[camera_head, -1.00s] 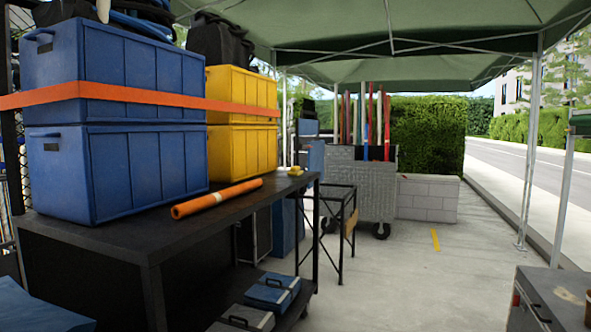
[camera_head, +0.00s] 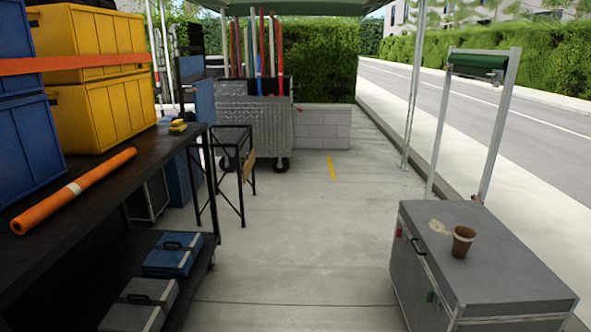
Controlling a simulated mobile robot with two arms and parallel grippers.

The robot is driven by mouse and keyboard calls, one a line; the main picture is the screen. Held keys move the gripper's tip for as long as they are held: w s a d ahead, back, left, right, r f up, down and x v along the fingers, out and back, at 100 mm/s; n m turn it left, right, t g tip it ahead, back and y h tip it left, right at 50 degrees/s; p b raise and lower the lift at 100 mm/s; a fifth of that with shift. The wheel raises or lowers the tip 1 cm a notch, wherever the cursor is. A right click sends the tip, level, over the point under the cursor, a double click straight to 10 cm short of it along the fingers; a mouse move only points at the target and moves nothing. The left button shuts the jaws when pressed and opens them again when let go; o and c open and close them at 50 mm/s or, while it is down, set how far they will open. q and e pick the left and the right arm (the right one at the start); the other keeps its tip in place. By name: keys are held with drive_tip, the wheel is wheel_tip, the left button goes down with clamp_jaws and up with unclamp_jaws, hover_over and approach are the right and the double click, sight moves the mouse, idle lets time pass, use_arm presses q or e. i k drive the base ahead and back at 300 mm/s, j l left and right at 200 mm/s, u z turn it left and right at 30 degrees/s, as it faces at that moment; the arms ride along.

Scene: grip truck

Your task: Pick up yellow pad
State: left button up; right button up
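A small yellow object (camera_head: 178,126), which may be the yellow pad, lies at the far end of the dark workbench (camera_head: 100,172) on the left. It is small in the picture and I cannot make out its details. A flat yellow strip (camera_head: 331,167) lies on the concrete floor in the middle distance. Neither of my grippers is in view.
An orange roll (camera_head: 73,190) lies on the bench beside yellow crates (camera_head: 100,115). Toolboxes (camera_head: 172,254) sit on the lower shelf. A black frame stand (camera_head: 237,165) stands past the bench. A grey case (camera_head: 480,265) with a brown cup (camera_head: 463,241) is at right. The floor between is open.

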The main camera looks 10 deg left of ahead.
sight(177, 126)
drive_tip(key=i+u, duration=0.15)
drive_tip(key=i, duration=1.95)
drive_tip(key=i+l+u, duration=0.15)
drive_tip(key=i+u, duration=0.25)
drive_tip(key=i, duration=0.25)
drive_tip(key=i+l+u, duration=0.35)
drive_tip(key=i, duration=0.3)
drive_tip(key=i+l+u, duration=0.4)
drive_tip(key=i+l, duration=0.15)
